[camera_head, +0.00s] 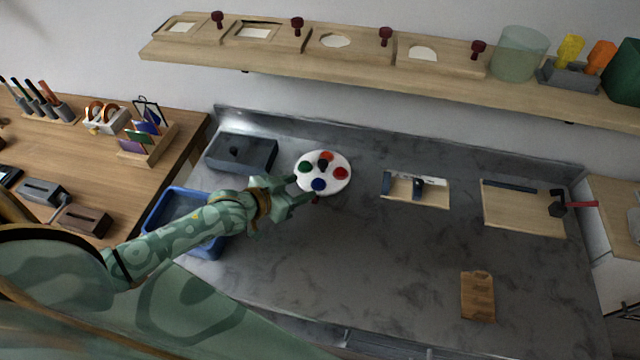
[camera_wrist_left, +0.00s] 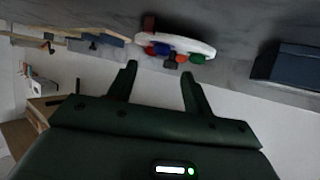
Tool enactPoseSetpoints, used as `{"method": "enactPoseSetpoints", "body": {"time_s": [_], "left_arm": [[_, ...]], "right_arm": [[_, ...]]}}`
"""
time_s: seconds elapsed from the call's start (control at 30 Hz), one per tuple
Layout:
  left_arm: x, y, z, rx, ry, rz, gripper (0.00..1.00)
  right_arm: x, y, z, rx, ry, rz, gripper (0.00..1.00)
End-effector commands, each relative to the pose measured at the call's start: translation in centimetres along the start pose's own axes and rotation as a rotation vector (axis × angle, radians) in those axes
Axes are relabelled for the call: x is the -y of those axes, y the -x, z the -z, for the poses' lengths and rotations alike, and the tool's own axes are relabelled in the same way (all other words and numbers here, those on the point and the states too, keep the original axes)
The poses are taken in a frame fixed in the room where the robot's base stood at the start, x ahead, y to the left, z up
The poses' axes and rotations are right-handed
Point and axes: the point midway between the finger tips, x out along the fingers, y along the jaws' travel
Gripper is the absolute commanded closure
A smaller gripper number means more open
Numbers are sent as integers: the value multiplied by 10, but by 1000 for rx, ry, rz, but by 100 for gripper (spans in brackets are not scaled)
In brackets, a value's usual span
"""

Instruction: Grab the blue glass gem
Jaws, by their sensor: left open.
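The blue glass gem (camera_head: 319,184) lies at the near edge of a round white plate (camera_head: 309,162), with green, orange and red gems and a dark knob around it. In the left wrist view the blue gem (camera_wrist_left: 162,49) shows on the white plate (camera_wrist_left: 196,46), beyond my fingers. My left gripper (camera_head: 302,190) is open and empty, just left of the plate's near edge. In the wrist view its two fingers (camera_wrist_left: 158,72) stand apart with nothing between them. My right gripper is not in view.
A dark grey box (camera_head: 243,153) and a blue tray (camera_head: 176,205) stand left of the plate. Framed boards (camera_head: 416,190) (camera_head: 524,206) and a small wooden block (camera_head: 477,296) lie to the right. A shelf (camera_head: 350,72) runs above. The middle foreground of the worktop is clear.

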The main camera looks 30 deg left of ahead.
Motion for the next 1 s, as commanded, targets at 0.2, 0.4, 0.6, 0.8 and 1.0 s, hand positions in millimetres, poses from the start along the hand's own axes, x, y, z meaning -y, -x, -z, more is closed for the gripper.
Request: {"method": "enactPoseSetpoints", "body": {"time_s": [0.2, 0.4, 0.6, 0.8, 1.0], "left_arm": [[0, -25, -5, 0, 2, 0, 49], [1, -53, -6, 1, 1, 0, 49], [1, -56, -4, 0, -1, 0, 49], [1, -56, -4, 0, -1, 0, 86], [1, -55, -4, 0, -1, 1, 95]], "right_arm": [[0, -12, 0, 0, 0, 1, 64], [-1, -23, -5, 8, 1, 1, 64], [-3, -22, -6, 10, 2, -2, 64], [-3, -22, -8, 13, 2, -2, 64], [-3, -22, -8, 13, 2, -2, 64]]}}
